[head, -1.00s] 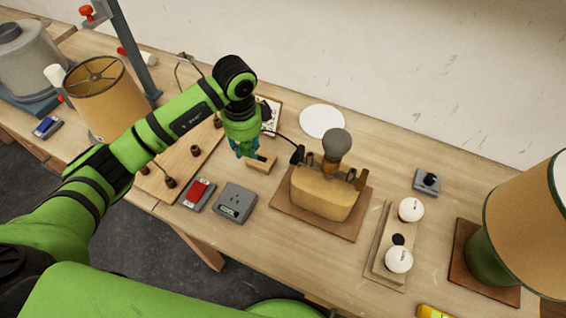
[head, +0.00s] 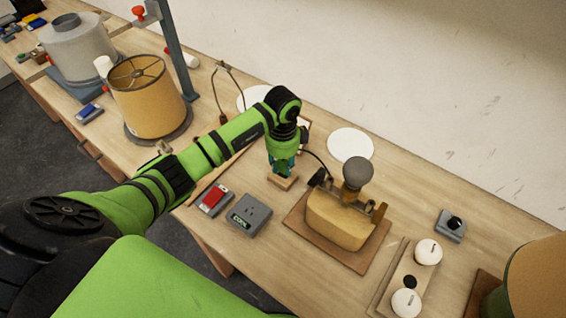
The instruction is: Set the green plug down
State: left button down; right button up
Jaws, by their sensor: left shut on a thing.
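My left gripper (head: 282,170) points down over a small wooden block (head: 283,182) on the workbench, with its teal fingers shut. The green plug is between these fingers and hardly stands out from them; I cannot tell whether it touches the block. A dark cord runs from behind the gripper to the wooden lamp base (head: 340,218) with a grey bulb (head: 357,172), to the right. My right gripper is not in view.
A grey socket box (head: 249,214) and a red switch (head: 214,199) sit left of the lamp base. A white disc (head: 350,145) lies behind it. A shaded lamp (head: 148,100) stands left, and a board with white round parts (head: 428,252) right.

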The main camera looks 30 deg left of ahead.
pick_arm(q)
jog(key=shift+f, duration=0.3)
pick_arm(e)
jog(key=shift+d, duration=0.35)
pick_arm(q)
jog(key=shift+f+b, duration=0.35)
jog(key=shift+f, duration=0.2)
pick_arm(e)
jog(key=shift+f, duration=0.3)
pick_arm(q)
jog(key=shift+f, duration=0.1)
jog(key=c, duration=0.9)
grip_release()
jog(key=shift+c, duration=0.2)
